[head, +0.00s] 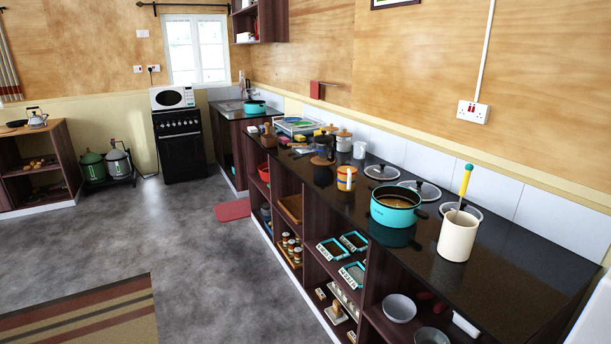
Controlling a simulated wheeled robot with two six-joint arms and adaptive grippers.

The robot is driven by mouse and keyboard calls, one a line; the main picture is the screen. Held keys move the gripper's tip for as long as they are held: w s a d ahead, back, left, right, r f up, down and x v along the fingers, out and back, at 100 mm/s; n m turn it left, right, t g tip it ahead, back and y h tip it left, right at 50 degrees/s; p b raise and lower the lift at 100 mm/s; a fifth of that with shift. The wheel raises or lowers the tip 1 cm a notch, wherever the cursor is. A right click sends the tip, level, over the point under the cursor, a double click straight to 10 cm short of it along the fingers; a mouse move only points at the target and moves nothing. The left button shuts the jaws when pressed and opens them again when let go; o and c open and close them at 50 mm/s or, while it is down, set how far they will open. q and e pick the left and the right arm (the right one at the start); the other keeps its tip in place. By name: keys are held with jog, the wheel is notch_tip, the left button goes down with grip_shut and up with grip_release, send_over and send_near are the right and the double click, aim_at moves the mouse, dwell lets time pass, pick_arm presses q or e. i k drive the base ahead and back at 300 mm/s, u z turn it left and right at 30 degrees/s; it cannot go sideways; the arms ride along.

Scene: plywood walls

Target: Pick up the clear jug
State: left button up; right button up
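A small pale, see-through-looking vessel (359,150) stands upright on the dark counter near the tiled wall. It looks like the clear jug, but it is too small here to be certain. It is just behind the orange, yellow and white tin and left of the steel lids. Neither of my grippers is in view.
The dark counter (517,262) runs along the right wall. On it are a teal pot (393,208), a cream holder (458,236), an orange-striped tin (346,178) and steel lids (381,172). A red mat (232,210) lies on the floor. The grey floor (200,255) is mostly clear.

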aim_at(346, 170)
jog(key=u, duration=0.6)
jog(key=i, duration=1.95)
jog(key=z, duration=0.5)
